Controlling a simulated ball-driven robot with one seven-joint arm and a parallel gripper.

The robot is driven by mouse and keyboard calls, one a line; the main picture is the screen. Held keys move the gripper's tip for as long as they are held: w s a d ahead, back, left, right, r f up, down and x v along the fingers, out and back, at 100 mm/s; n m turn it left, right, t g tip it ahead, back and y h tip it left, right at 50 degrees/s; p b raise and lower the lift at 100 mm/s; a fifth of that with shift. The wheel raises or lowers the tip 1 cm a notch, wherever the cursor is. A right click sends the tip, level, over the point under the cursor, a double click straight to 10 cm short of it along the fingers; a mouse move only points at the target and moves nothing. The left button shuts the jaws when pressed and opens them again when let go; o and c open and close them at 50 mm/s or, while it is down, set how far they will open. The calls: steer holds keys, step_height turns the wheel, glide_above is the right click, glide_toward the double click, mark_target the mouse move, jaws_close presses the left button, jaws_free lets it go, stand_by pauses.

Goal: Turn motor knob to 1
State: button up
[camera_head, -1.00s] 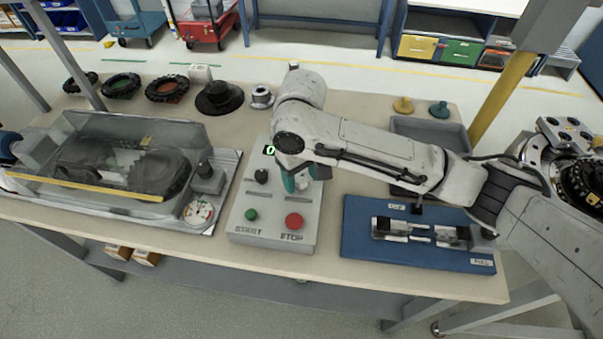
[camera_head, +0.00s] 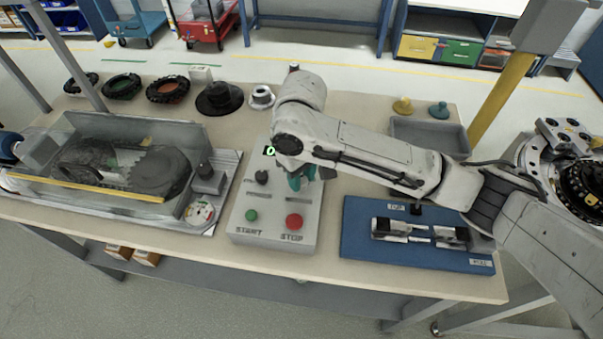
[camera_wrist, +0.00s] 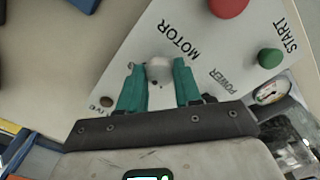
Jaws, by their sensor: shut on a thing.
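The grey control panel (camera_head: 242,228) stands mid-table in the head view, with a green START button (camera_head: 251,215) and a red STOP button (camera_head: 294,221). A dark knob (camera_head: 262,177) is on its left half. My gripper (camera_head: 300,182) is over the right half, its teal fingers low at the panel; the arm hides the motor knob there. In the wrist view my gripper (camera_wrist: 158,82) has a finger on each side of the pale round motor knob (camera_wrist: 159,67), beside the word MOTOR, and is shut on it. The number the knob points to is not readable.
A clear-walled machine (camera_head: 125,205) stands close left of the panel. A blue board (camera_head: 360,250) with metal parts lies to the right. Wheels and a black hub (camera_head: 218,98) stand behind, and a grey tray (camera_head: 430,138) is at the back right.

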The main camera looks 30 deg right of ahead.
mark_target(302, 180)
steer(key=n+p, duration=0.1)
steer(key=n, duration=0.3)
steer(key=shift+n+p, duration=0.45)
steer(key=shift+n, duration=1.45)
steer(key=o, duration=1)
steer(key=shift+o, duration=0.2)
step_height(302, 180, up, 11)
steer(key=p, duration=0.1)
steer(key=shift+p, duration=0.35)
steer(key=shift+f, duration=0.1)
